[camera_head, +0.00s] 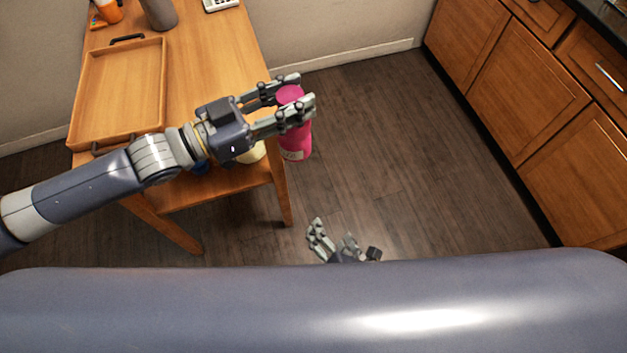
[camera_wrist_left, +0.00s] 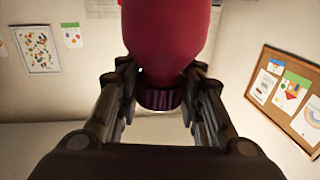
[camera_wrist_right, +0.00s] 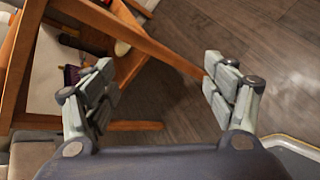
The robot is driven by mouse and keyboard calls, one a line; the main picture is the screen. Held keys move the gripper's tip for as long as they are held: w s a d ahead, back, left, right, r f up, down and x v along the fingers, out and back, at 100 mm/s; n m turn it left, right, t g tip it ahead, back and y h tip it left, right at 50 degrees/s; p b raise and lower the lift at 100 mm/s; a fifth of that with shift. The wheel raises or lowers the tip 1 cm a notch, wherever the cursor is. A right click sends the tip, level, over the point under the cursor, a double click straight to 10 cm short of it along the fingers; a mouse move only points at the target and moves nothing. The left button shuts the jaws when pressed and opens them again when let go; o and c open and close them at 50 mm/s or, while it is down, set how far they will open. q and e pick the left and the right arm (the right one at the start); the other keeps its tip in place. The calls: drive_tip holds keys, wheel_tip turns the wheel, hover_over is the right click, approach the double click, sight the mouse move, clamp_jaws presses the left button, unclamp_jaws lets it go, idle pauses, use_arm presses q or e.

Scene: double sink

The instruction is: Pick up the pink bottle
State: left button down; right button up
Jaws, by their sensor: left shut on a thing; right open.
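The pink bottle (camera_head: 297,143) is held in the fingers of my left gripper (camera_head: 290,104), off the right edge of the wooden table. The gripper is shut around its upper part, near the cap end, and the bottle hangs roughly upright above the floor. In the left wrist view the bottle (camera_wrist_left: 166,35) sits between the two fingers, with its dark ribbed cap (camera_wrist_left: 160,98) toward the palm. My right gripper (camera_head: 332,240) is low over the floor, open and empty. It also shows open in the right wrist view (camera_wrist_right: 163,85), with nothing between its fingers.
A wooden tray (camera_head: 163,80) lies on the wooden table (camera_head: 215,62). An orange object (camera_head: 108,10), a grey container (camera_head: 160,13) and a white device (camera_head: 220,4) stand at its back. Wooden cabinets (camera_head: 520,85) line the right side. The floor (camera_head: 400,150) between is clear.

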drive_tip(key=w+a+r+n+t+y, duration=0.1)
drive_tip(key=a+r+n+t, duration=0.15)
drive_tip(key=r, duration=0.55)
drive_tip(key=w+a+r+n+t, duration=0.1)
drive_tip(key=r+n, duration=0.2)
drive_tip(key=r, duration=0.4)
drive_tip(key=n+t+y, duration=0.1)
drive_tip(key=n+t, duration=0.2)
drive_tip(key=n, duration=0.1)
approach(294, 131)
wheel_tip(294, 131, down, 4)
drive_tip(key=w, duration=0.1)
drive_tip(key=x, duration=1.2)
drive_tip(key=shift+w+f, duration=0.2)
drive_tip(key=shift+f, duration=0.15)
drive_tip(key=shift+d, duration=0.1)
drive_tip(key=c, duration=1.2)
use_arm(q)
drive_tip(key=c, duration=1)
unclamp_jaws()
